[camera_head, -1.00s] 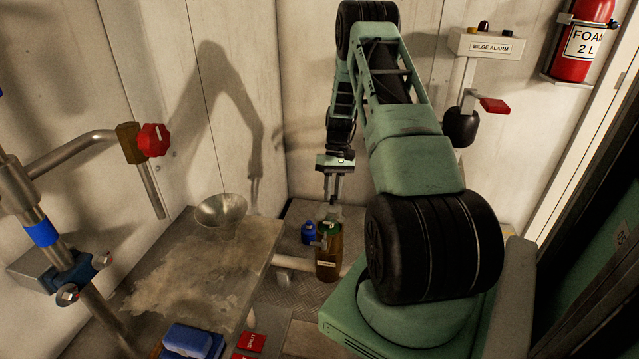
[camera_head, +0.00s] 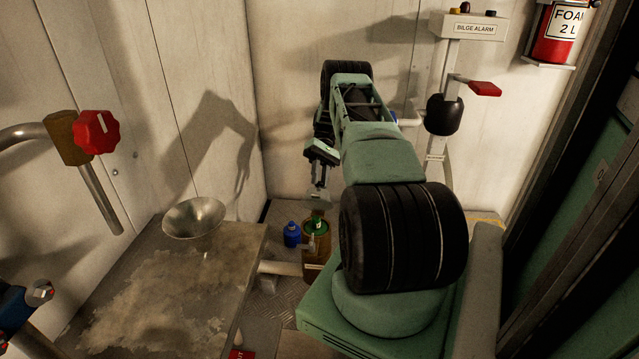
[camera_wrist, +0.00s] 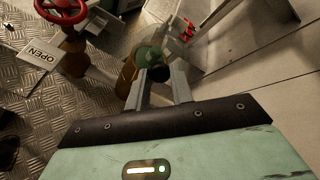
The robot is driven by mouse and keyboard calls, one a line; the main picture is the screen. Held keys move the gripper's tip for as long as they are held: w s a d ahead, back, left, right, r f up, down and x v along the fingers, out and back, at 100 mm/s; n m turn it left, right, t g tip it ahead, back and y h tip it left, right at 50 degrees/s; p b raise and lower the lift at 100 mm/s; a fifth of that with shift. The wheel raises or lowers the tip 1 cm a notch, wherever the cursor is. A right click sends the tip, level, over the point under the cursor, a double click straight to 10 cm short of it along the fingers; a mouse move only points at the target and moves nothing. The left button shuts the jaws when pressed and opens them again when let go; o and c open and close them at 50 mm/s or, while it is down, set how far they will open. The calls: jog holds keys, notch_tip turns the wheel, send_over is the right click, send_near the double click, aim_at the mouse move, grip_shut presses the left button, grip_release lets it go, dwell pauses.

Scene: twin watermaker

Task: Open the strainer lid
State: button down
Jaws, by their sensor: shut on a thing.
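The strainer (camera_head: 316,243) is an amber-brown upright body on the floor area beyond the bench, with green inside its round top. In the wrist view its amber side (camera_wrist: 126,78) shows beyond my fingers. My gripper (camera_head: 318,190) is above the strainer and shut on a small dark knob (camera_wrist: 160,73). A pale, see-through disc, seemingly the strainer lid (camera_head: 320,199), shows at my fingertips, apart from the strainer top. It also shows in the wrist view (camera_wrist: 180,46). My fingers hide part of the knob and lid.
A blue bottle (camera_head: 291,236) stands just left of the strainer. A metal bowl (camera_head: 194,218) sits on the stained bench (camera_head: 235,262). A pipe (camera_head: 280,268) runs to the strainer. The bilge alarm post (camera_head: 440,125) stands behind right. The wrist view shows a red handwheel (camera_wrist: 62,9) and OPEN tag (camera_wrist: 38,54).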

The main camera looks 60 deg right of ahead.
dwell(0.4)
jog(key=c, duration=1.2)
grip_release()
notch_tip(320, 180, up, 10)
jog(key=shift+p, duration=0.4)
jog(key=shift+c, duration=0.2)
